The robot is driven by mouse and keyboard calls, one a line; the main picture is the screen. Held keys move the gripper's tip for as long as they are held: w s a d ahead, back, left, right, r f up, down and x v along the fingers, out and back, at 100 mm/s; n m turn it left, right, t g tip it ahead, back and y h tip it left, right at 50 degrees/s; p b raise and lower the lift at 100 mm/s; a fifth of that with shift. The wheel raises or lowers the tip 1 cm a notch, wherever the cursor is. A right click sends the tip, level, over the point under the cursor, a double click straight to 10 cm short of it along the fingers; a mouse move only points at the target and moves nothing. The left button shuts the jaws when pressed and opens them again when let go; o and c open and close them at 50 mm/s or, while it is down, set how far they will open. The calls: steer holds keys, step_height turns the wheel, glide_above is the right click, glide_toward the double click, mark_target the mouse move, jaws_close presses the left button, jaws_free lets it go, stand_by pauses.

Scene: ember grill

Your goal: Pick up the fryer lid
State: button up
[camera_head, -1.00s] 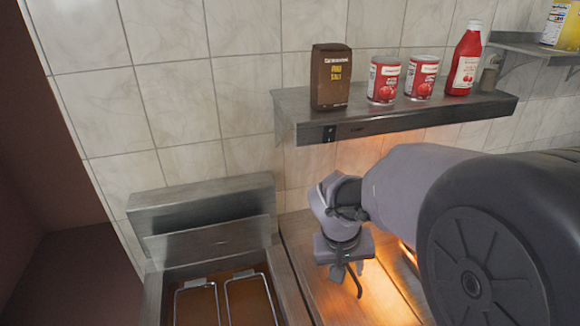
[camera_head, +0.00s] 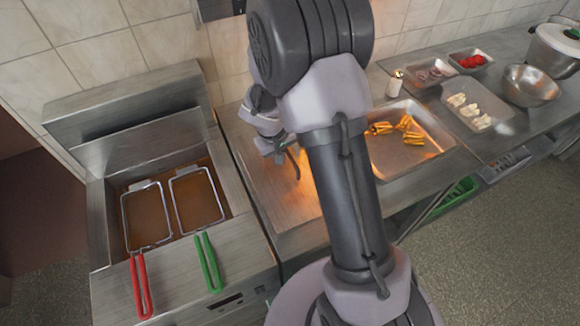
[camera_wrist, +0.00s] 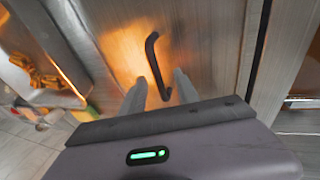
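A flat steel panel (camera_wrist: 205,40) with a dark bar handle (camera_wrist: 154,60) lies under my gripper in the wrist view; it appears to be the fryer lid. In the head view this panel (camera_head: 265,185) lies just right of the fryer, partly hidden by my arm. My gripper (camera_wrist: 160,85) is open, with its two fingers apart on either side of the handle's near end. I cannot tell whether they touch it. In the head view my gripper (camera_head: 277,153) is small, above the panel and beside the handle.
The fryer (camera_head: 235,200) holds two wire baskets, with a red handle (camera_head: 140,288) and a green handle (camera_head: 208,263). A tray of fries (camera_head: 440,145) lies right of my arm. Farther right are food trays, a steel bowl (camera_head: 530,84) and a pot (camera_head: 555,50).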

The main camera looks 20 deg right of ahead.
mark_target(290, 158)
steer(key=x, duration=0.3)
steer(key=shift+w+d+f+b, duration=0.1)
steer(key=shift+d+f+b, duration=0.15)
steer(key=shift+b, duration=0.1)
steer(key=shift+r, duration=0.1)
jaws_close()
stand_by(0.9)
